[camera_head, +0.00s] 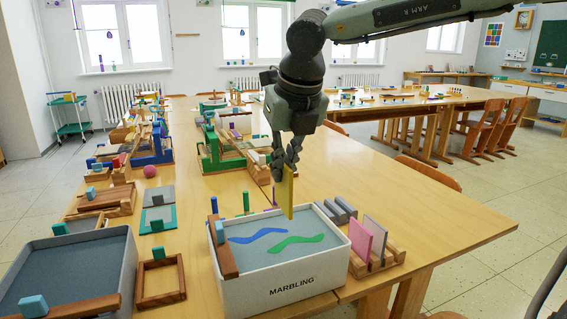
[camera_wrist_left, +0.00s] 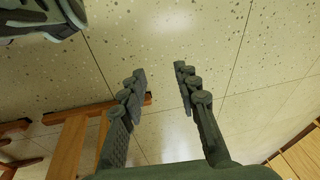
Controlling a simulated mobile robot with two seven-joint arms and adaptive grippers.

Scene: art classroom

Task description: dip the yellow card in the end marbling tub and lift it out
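The yellow card (camera_head: 287,196) hangs upright in my right gripper (camera_head: 282,168), whose fingers are shut on its upper part. The white tub labelled MARBLING (camera_head: 292,292) stands at the near end of the long table. It holds a grey-blue surface with a blue and a green swirl. The card's lower end overlaps the far part of this surface in the head view; I cannot tell whether it touches it. My left gripper (camera_wrist_left: 160,85) is open and empty over the floor in the left wrist view. It does not show in the head view.
A wooden rack (camera_head: 378,262) with a pink and a grey card stands right of the tub, near grey blocks (camera_head: 341,211). A brown bar (camera_head: 222,248) lies along the tub's left rim. A grey tub (camera_head: 75,268) and wooden frame (camera_head: 160,279) are left. The table's right side is clear.

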